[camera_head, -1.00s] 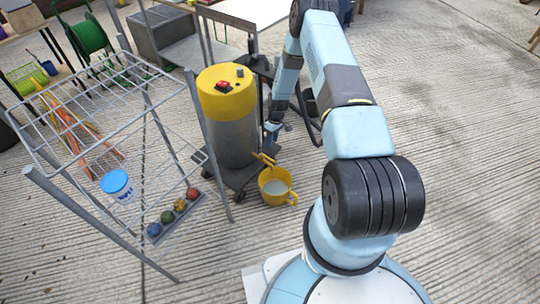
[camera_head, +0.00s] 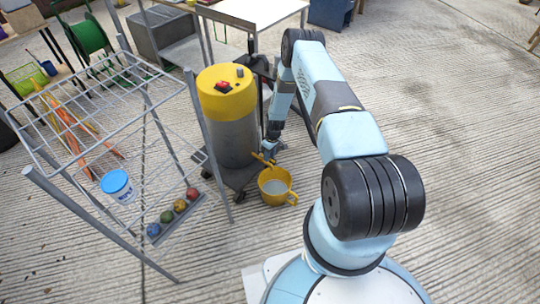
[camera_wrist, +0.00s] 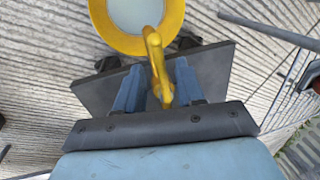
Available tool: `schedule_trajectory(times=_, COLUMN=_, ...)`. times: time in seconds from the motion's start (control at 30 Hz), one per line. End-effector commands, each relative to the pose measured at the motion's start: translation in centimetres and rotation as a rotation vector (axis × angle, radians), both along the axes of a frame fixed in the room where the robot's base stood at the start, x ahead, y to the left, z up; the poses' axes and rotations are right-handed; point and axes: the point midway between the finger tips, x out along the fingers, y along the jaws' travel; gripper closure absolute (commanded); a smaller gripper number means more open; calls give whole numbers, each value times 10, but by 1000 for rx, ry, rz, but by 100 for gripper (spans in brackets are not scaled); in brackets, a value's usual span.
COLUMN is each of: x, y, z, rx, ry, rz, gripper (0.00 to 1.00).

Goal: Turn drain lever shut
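The yellow drain lever (camera_head: 259,158) is at the lower front of the vacuum (camera_head: 228,110), a grey drum with a yellow top. A yellow bucket (camera_head: 277,186) with pale liquid stands beneath it. My gripper (camera_head: 271,149) is down beside the lever. In the wrist view, the lever (camera_wrist: 156,62) runs between the two blue fingers of my gripper (camera_wrist: 159,76), which are apart with gaps showing on both sides. The yellow bucket (camera_wrist: 178,14) shows at the top of that view. Whether a finger touches the lever is unclear.
A wire rack (camera_head: 62,190) with a blue-lidded tub (camera_head: 117,185) and several coloured balls stands left of the vacuum. A white-topped table (camera_head: 250,12) is behind. The ribbed concrete floor at the right (camera_head: 460,130) is clear.

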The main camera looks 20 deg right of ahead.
Motion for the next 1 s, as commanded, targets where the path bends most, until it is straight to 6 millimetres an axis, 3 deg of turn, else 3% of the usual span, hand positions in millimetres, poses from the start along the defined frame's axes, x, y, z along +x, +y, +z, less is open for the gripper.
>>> schedule_trajectory(times=0.1, x=0, y=0, z=0, rx=0, ry=0, rz=0, gripper=63)
schedule_trajectory(times=0.5, x=0, y=0, z=0, rx=0, ry=0, rz=0, gripper=100)
schedule_trajectory(times=1.0, x=1, y=-2, z=0, rx=-1, ry=-2, rz=-1, gripper=100)
